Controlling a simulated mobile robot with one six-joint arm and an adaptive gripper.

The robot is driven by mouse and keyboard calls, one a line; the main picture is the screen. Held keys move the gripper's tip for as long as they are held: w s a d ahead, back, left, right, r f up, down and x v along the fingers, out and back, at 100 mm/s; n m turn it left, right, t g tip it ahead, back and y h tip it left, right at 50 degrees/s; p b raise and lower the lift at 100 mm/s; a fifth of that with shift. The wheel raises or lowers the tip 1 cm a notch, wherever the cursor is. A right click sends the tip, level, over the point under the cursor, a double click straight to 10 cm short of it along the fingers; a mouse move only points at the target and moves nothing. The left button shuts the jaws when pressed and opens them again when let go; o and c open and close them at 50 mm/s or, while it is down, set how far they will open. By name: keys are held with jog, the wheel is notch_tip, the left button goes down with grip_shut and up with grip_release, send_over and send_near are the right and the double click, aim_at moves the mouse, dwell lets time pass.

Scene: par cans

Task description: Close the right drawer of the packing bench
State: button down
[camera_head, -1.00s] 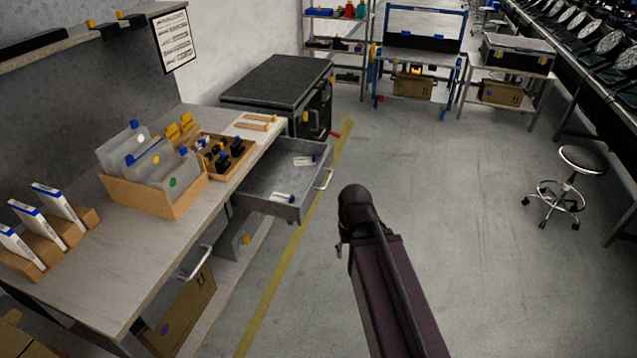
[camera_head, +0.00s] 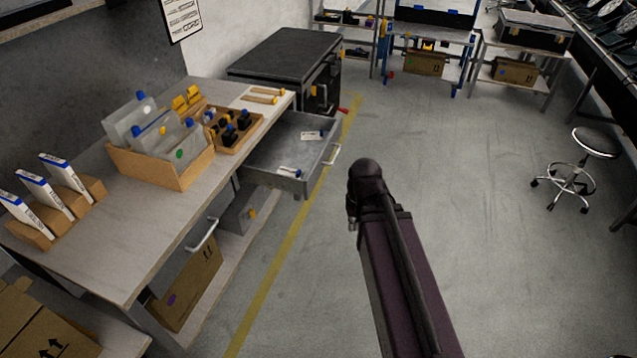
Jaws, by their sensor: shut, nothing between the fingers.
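The packing bench (camera_head: 118,245) runs along the left of the view. Its right drawer (camera_head: 288,178) is pulled well out, a grey open tray with a light handle (camera_head: 332,154) on its front. Two small pale items with dark parts lie in it. The left drawer's handle (camera_head: 203,234) shows close under the bench's front edge. My arm rises from the bottom centre, its dark rounded joint to the right of the open drawer and apart from it in the picture. My gripper is not visible.
A dark-topped cabinet (camera_head: 285,53) stands just beyond the drawer. Wooden organizers (camera_head: 165,166) sit on the bench. A cardboard box (camera_head: 186,285) is under it, another (camera_head: 40,325) at bottom left. Grey floor is clear right of the yellow line; a stool (camera_head: 590,143) stands far right.

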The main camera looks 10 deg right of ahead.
aim_at(311, 185)
jog(key=w+a+f+m+t+y+b, duration=0.25)
jog(key=w+f+y+b, duration=0.55)
jog(key=w+f+b, duration=0.9)
jog(key=w+d+f+m+t+y+b, duration=0.1)
jog(key=w+d+t+y+b, duration=0.1)
jog(key=w+b, duration=0.4)
jog(key=w+d+f+m+t+y+b, duration=0.1)
jog(key=w+d+y+b, duration=0.4)
jog(key=b, duration=1)
jog(key=shift+w+d+f+t+y, duration=0.3)
jog(key=shift+w+d+f+t, duration=0.45)
jog(key=shift+t, duration=0.4)
jog(key=shift+w+a+r+m, duration=0.1)
jog(key=shift+w+m, duration=0.05)
jog(key=shift+m, duration=0.1)
jog(key=x, duration=1.3)
jog(key=shift+w+a, duration=0.2)
jog(key=shift+a, duration=0.15)
jog(key=shift+w, duration=0.1)
